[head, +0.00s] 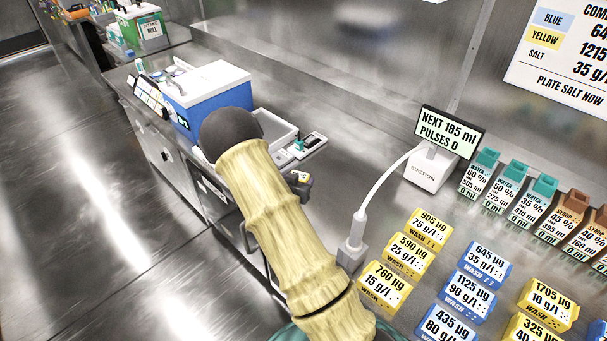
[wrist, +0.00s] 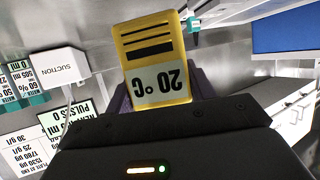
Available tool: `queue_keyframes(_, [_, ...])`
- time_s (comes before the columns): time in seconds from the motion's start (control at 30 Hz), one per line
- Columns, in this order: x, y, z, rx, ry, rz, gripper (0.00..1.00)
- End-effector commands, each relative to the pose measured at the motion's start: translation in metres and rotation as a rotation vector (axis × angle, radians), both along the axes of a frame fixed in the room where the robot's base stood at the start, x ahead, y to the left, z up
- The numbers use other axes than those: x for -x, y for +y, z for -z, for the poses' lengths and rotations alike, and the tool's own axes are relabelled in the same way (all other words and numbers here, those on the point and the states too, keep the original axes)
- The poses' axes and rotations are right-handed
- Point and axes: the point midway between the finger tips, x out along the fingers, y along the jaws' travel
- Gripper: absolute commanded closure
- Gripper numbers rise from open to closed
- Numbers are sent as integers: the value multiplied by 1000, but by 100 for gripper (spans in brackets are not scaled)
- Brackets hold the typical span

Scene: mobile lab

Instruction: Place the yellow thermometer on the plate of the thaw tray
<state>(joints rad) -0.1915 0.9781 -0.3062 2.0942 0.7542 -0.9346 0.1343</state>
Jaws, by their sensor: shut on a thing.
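The yellow thermometer (wrist: 158,48) fills the upper middle of the wrist view, its display reading 20 °C upside down there. My gripper (wrist: 160,97) is shut on it, with the dark fingers partly hidden behind it. In the head view a small yellow and dark shape (head: 302,180) shows just right of my arm, likely the thermometer in the gripper, over the counter. A white tray (head: 291,133) stands beside the blue box, partly hidden by my arm. I cannot tell for certain whether it is the thaw tray.
A blue box with a white lid (head: 207,92) stands behind my arm. A small device (head: 311,143) lies right of the tray. The white suction unit (head: 428,170), its hose, several yellow and blue wash blocks and a row of bottles (head: 520,185) fill the right. Bare counter (head: 350,135) lies between.

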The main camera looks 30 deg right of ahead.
Motion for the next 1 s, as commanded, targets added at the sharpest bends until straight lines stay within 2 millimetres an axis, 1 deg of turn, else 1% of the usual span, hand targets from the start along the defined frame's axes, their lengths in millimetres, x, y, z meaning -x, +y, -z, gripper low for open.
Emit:
queue_keyframes(0.17, [8,31,19,-1,6,-215,70])
queue_keyframes(0.27, [15,58,34,-1,8,-367,70])
queue_keyframes(0.4, [36,109,56,-3,9,-603,70])
queue_keyframes(0.5, [52,137,65,-3,6,-719,70])
queue_keyframes(0.53, [55,143,66,-2,6,-742,70])
queue_keyframes(0.6, [61,153,68,0,2,-779,70])
queue_keyframes(0.67, [64,156,68,1,1,-792,70])
queue_keyframes(1.0, [63,157,68,2,-1,-793,70])
